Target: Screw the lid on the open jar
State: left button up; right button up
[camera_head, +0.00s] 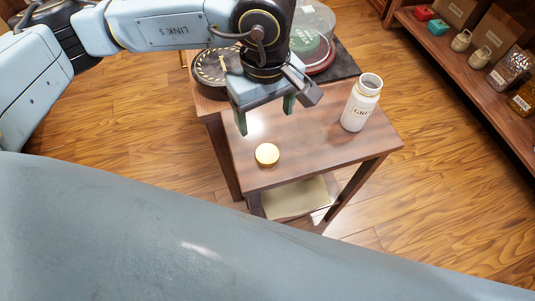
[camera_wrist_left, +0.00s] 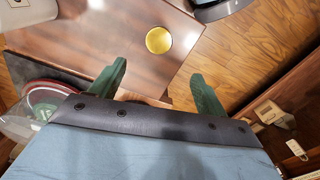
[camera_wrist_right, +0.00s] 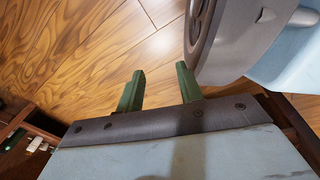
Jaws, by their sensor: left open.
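The open jar (camera_head: 361,104) is white with dark lettering and stands upright at the right side of the small wooden table (camera_head: 315,145). Its mouth is uncovered. A round yellow lid (camera_head: 267,154) lies flat near the table's front edge; it also shows in the left wrist view (camera_wrist_left: 159,40). My left gripper (camera_head: 266,114) is open and empty above the table, behind the lid and left of the jar. Its green fingers point down. My right gripper (camera_wrist_right: 160,90) shows only in its own wrist view, fingers apart and empty over the wood floor.
A dark round tray (camera_head: 215,68) and a clear dome over a green-labelled disc (camera_head: 308,40) stand at the table's back. A lower shelf holds a pale flat item (camera_head: 296,198). A shelf unit (camera_head: 450,50) with boxes and jars stands at right.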

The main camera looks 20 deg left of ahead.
pick_arm(q)
jog(key=b, duration=0.1)
send_over(267, 153)
notch_tip(267, 153, down, 8)
jog(key=shift+s+f, duration=0.1)
pick_arm(e)
jog(key=w, duration=0.3)
jog(key=shift+w+a+r, duration=0.1)
jog(key=shift+a+r, duration=0.15)
jog(key=shift+r, duration=0.1)
pick_arm(q)
jog(key=shift+f, duration=0.35)
notch_tip(267, 153, down, 4)
jog(key=shift+f+b, duration=0.25)
jog(key=shift+b, duration=0.2)
pick_arm(e)
jog(key=shift+w+a+r, duration=0.1)
jog(key=shift+w+r, duration=0.1)
jog(key=shift+w, duration=0.35)
jog(key=shift+w+a+r, duration=0.1)
jog(key=shift+w+r, duration=0.05)
jog(key=shift+w, duration=0.35)
pick_arm(q)
jog(key=c, duration=1)
